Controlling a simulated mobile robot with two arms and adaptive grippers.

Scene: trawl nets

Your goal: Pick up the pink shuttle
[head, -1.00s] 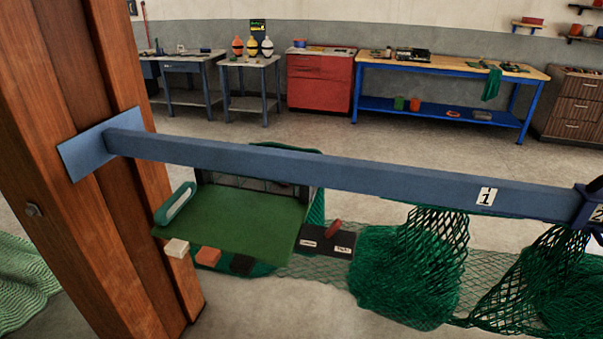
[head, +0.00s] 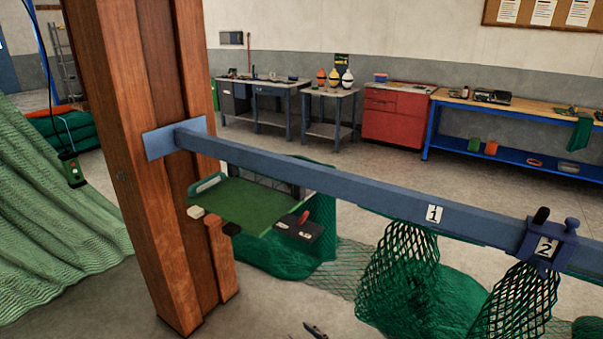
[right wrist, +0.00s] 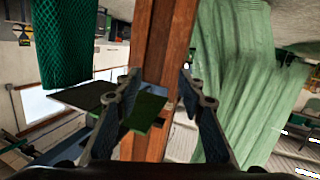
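I cannot make out a pink shuttle in either view. In the head view a green shelf (head: 243,203) hangs beside the wooden post (head: 150,150), below a blue rail (head: 330,182). A pale green, rounded, elongated item (head: 207,183) lies at its left edge. A dark tray (head: 292,231) with a small red item (head: 303,217) is at its right. In the right wrist view my right gripper (right wrist: 160,80) is open and empty, its fingers spread in front of the post. My left gripper is not in view.
A pale green net (head: 55,200) drapes at left, with a hanging control box (head: 72,170). Benches and a red cabinet (head: 395,117) stand behind. Open floor lies between.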

